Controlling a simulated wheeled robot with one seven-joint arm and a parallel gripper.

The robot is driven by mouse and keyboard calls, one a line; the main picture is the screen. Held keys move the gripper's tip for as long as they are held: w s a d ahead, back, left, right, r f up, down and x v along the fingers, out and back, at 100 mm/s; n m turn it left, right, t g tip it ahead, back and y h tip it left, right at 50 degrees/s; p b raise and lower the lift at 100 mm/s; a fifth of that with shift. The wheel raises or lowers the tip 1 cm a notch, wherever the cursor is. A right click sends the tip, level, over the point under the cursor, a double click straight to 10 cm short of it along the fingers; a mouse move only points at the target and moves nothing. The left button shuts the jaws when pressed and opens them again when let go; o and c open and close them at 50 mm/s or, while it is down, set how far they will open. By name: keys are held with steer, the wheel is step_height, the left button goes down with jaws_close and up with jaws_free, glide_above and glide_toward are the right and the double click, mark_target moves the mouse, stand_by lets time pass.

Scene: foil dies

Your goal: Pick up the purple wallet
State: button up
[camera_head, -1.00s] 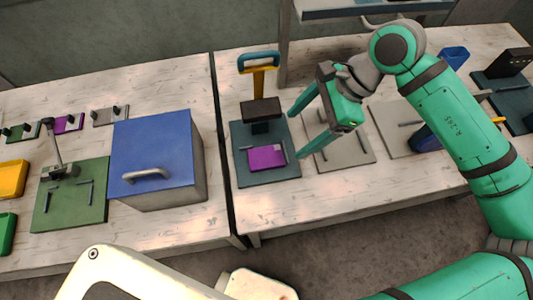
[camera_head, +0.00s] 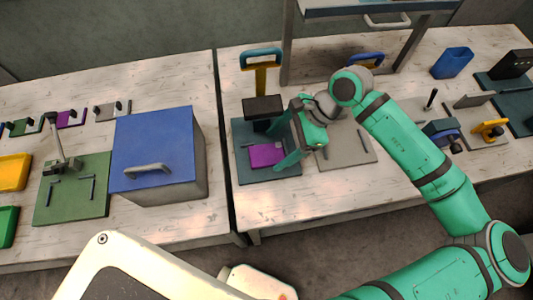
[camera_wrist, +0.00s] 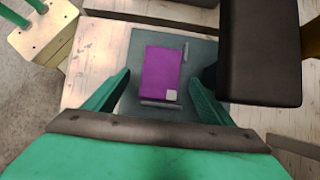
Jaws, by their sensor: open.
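The purple wallet (camera_head: 264,155) lies flat on a dark teal plate (camera_head: 255,176) on the right-hand table, next to thin grey guide bars. In the wrist view the wallet (camera_wrist: 161,74) shows almost whole between the fingers, with a small pale square at its lower right corner. My gripper (camera_head: 279,143) is open and empty, just to the right of the wallet in the head view. In the wrist view its two green fingers (camera_wrist: 165,81) stand on either side of the wallet. I cannot tell how far above the plate the fingertips are.
A black press head (camera_head: 262,108) on a post with a yellow and blue lever (camera_head: 260,60) stands behind the wallet; in the wrist view the black block (camera_wrist: 262,60) is close at the right. A blue box (camera_head: 150,150) stands on the left table.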

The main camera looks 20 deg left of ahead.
mark_target(268, 154)
steer(key=shift+x, duration=1.55)
steer(key=c, duration=1.2)
steer(key=shift+w+r, duration=0.1)
steer(key=shift+r, duration=0.05)
